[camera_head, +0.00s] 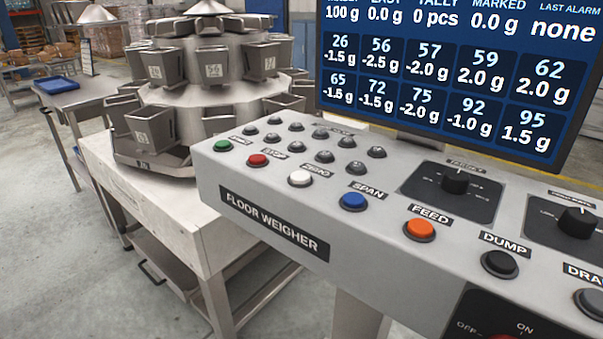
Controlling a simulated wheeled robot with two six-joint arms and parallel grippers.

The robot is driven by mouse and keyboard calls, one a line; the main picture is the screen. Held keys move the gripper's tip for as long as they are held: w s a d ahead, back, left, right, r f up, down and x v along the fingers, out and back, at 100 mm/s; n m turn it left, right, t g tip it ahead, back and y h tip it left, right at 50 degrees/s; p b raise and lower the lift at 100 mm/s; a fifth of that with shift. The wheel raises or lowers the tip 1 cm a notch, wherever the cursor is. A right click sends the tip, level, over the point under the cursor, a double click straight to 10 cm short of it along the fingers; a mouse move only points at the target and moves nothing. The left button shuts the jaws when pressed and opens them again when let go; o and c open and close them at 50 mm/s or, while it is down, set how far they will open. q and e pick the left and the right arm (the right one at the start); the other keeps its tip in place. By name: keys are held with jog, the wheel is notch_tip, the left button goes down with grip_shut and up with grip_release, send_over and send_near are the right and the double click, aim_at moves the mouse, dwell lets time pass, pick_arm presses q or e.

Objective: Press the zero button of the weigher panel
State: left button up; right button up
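The weigher panel (375,230) is a grey sloping console marked FLOOR WEIGHER on its front edge. A row of coloured buttons runs along it. The white zero button (299,177) has the label ZERO just behind it. It sits between the red stop button (258,160) and the blue span button (353,201). Nothing covers the white button. Neither of my grippers is in view.
The panel also has a green button (223,146), an orange feed button (420,229), a black dump button (499,263) and a dial (455,181). A screen (455,75) stands behind it. A multi-bucket weigher (205,90) stands on a table at left.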

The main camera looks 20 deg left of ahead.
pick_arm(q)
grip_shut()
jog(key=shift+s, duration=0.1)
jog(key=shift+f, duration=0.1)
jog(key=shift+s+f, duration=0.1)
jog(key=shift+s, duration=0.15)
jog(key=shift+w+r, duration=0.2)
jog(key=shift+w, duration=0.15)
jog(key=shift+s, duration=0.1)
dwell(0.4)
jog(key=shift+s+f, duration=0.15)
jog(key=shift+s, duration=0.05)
